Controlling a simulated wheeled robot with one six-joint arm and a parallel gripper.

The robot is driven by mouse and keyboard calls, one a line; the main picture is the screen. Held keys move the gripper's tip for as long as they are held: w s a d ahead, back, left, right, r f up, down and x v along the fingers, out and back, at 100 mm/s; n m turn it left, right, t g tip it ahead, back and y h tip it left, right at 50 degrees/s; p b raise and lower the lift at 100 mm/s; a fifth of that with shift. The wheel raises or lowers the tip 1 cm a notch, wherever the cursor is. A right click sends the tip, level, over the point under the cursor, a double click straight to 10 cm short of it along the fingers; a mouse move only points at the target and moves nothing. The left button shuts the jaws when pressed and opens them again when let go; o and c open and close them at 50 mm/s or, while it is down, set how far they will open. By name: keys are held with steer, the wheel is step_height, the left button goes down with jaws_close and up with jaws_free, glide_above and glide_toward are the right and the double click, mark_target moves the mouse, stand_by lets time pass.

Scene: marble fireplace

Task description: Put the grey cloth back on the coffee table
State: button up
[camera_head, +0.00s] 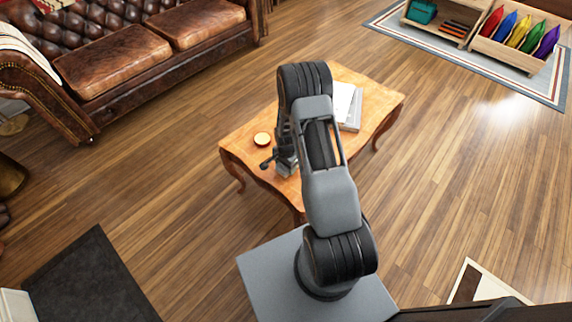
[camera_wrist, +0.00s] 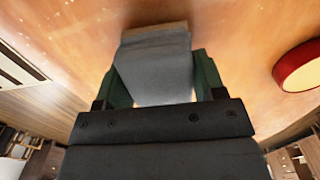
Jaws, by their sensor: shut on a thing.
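The grey cloth (camera_wrist: 155,75) is a folded strip between the two green fingers of my gripper (camera_wrist: 160,62) in the wrist view. The gripper is shut on it. The wooden coffee table (camera_head: 240,135) stands in the middle of the head view, and its orange-brown top fills the upper wrist view. My gripper (camera_head: 284,160) is over the table's near left part, with a little grey (camera_head: 288,171) showing below it. I cannot tell whether the cloth touches the tabletop. My arm hides the middle of the table.
A small round dish or candle (camera_head: 262,139) stands on the table left of my gripper; it shows red-sided in the wrist view (camera_wrist: 298,68). Papers or books (camera_head: 347,107) lie at the table's right. A leather sofa (camera_head: 150,60) is behind left. Open floor (camera_head: 460,180) lies right.

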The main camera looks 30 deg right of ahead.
steer(key=o, duration=0.9)
steer(key=shift+r, duration=0.1)
step_height(320, 180, up, 14)
steer(key=shift+f+p, duration=0.15)
steer(key=shift+p, duration=0.85)
